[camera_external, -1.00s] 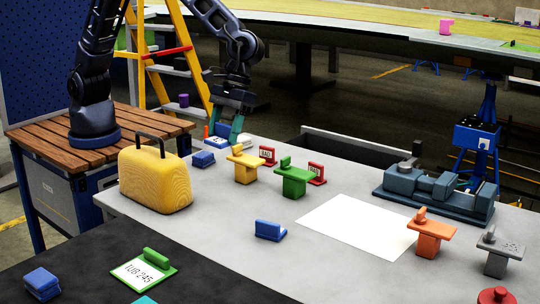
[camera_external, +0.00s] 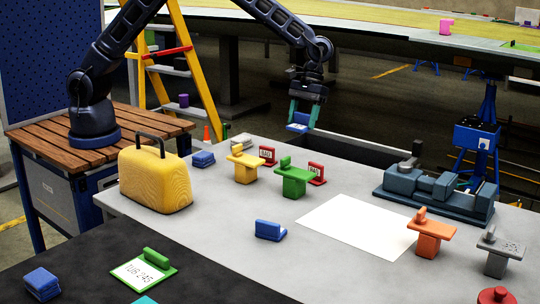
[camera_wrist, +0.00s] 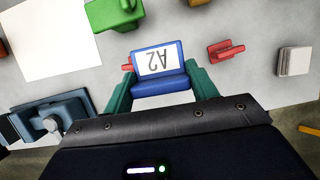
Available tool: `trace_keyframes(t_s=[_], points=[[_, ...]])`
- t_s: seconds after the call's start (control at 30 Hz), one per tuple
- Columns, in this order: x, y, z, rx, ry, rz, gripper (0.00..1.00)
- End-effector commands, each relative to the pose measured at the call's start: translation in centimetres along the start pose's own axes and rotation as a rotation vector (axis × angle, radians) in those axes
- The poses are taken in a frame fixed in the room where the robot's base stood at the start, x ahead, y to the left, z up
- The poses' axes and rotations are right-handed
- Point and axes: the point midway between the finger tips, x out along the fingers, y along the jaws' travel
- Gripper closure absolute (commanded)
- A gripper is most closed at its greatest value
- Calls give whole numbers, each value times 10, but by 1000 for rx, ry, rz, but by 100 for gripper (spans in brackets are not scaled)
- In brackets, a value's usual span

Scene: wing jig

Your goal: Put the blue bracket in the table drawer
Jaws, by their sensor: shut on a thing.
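My gripper (camera_external: 307,113) is shut on a blue bracket (camera_external: 297,127) with a white label and holds it in the air near the table's far edge. In the wrist view the bracket (camera_wrist: 160,86) sits between the green fingers and its label reads A2. The table drawer (camera_external: 372,151) stands open as a dark recess at the far edge. The bracket shows just above the drawer's left end in the external view; its exact distance is unclear. Other blue brackets lie at the back left (camera_external: 203,159), front middle (camera_external: 268,231) and on the dark surface (camera_external: 41,283).
A yellow case (camera_external: 155,182), a yellow part (camera_external: 246,170), a green part (camera_external: 291,180) and red tags (camera_external: 317,172) stand on the table (camera_external: 215,235). A blue-grey vise (camera_external: 440,190) is right of the drawer. White paper (camera_external: 355,226) lies flat mid-table.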

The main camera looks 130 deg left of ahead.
Motion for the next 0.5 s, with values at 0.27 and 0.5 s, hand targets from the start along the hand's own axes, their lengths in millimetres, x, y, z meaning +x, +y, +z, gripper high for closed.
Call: trace_keyframes(t_s=[0.27, 0.5], points=[[-23, -41, -117, -18, 2, 5, 66], [-39, -91, -208, -27, -2, 5, 66]])
